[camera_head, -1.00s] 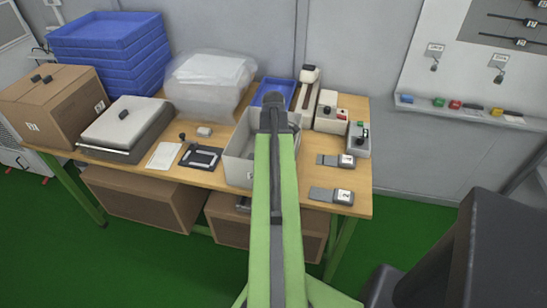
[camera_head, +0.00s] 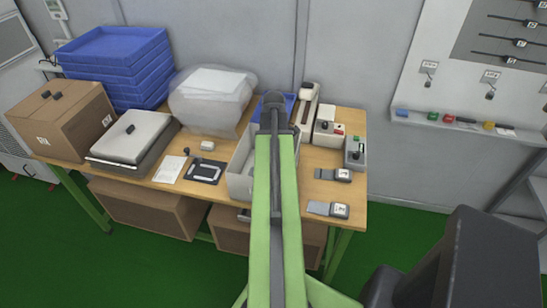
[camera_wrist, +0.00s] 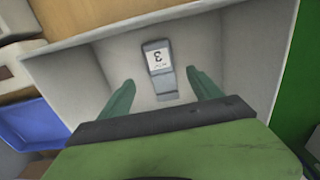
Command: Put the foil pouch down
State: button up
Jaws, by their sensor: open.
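A grey foil pouch (camera_wrist: 160,70) with a white label marked 3 lies on the floor of the pale grey bin (camera_wrist: 85,75) in the wrist view. My gripper (camera_wrist: 160,78) is open, its two green fingers apart on either side of the pouch's lower part, with clear space between each finger and the pouch. In the head view the bin (camera_head: 240,170) stands on the table, and my arm covers much of it, so the pouch and fingers are hidden there. Two similar grey pouches with labels lie on the table to the right, one further back (camera_head: 333,174) and one nearer (camera_head: 328,210).
The wooden table (camera_head: 318,190) also bears small devices (camera_head: 328,130), a blue tray stack (camera_head: 120,65), a cardboard box (camera_head: 60,125), a clear plastic bag (camera_head: 208,105) and a grey case (camera_head: 130,138). A dark chair-like object (camera_head: 480,255) stands at the right. Green floor shows in front.

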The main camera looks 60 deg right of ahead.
notch_tip(320, 180, up, 4)
jog(key=p, duration=0.2)
jog(key=shift+r+p, duration=0.25)
jog(key=shift+p, duration=0.05)
